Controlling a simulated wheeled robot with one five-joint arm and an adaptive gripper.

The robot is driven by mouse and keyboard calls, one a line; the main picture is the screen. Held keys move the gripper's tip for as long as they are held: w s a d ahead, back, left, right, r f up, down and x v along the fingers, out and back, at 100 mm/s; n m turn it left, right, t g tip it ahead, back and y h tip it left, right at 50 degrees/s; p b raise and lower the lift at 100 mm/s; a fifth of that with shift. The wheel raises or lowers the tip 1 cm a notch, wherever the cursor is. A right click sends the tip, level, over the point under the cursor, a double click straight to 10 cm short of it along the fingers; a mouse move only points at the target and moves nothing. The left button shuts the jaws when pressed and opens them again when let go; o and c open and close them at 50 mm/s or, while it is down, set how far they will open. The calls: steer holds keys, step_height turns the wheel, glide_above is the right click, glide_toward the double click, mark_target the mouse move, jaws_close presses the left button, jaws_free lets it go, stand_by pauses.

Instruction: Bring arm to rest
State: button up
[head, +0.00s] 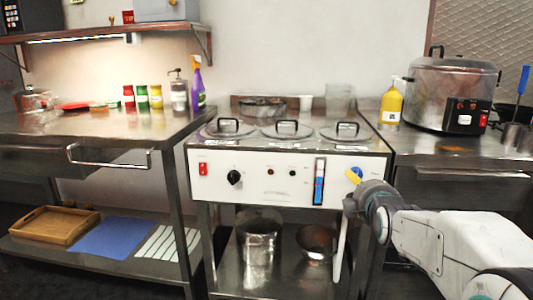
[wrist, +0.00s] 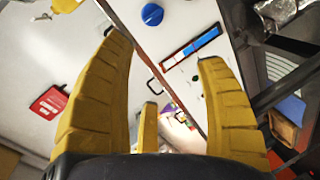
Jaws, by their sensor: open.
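My gripper (wrist: 165,95) is open and empty in the wrist view, its yellow ribbed fingers spread wide in front of the white appliance panel. In the head view my gripper (head: 353,178) shows small, a bit of yellow beside the blue knob (head: 357,172) at the panel's right end. My arm reaches in from the lower right. The blue knob also shows at the top of the wrist view (wrist: 152,14), apart from the fingers. From these views I cannot tell whether a finger touches the panel.
The white-fronted cooker (head: 280,180) has several lidded wells on top and a red switch (head: 203,168). A steel pot (head: 258,240) and a bowl (head: 316,243) stand on its lower shelf. Right of it are a yellow bottle (head: 391,104) and a large steel cooker (head: 450,90).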

steer(key=s+a+r+m+g+p, duration=0.2)
steer(key=s+r+m+g+p, duration=0.2)
steer(key=s+p, duration=0.6)
steer(key=s+a+r+m+g+y+p, duration=0.1)
steer(key=s+a+r+m+g+p, duration=0.1)
steer(key=s+r+m+g+p, duration=0.2)
steer(key=s+a+r+m+g+p, duration=0.2)
steer(key=s+r+m+p, duration=0.3)
steer(key=s+p, duration=1.2)
steer(key=s+r+g, duration=0.1)
steer(key=s+r, duration=0.2)
steer(key=s, duration=0.2)
steer(key=shift+r+g+y+p, duration=0.3)
steer(key=shift+r+g, duration=0.1)
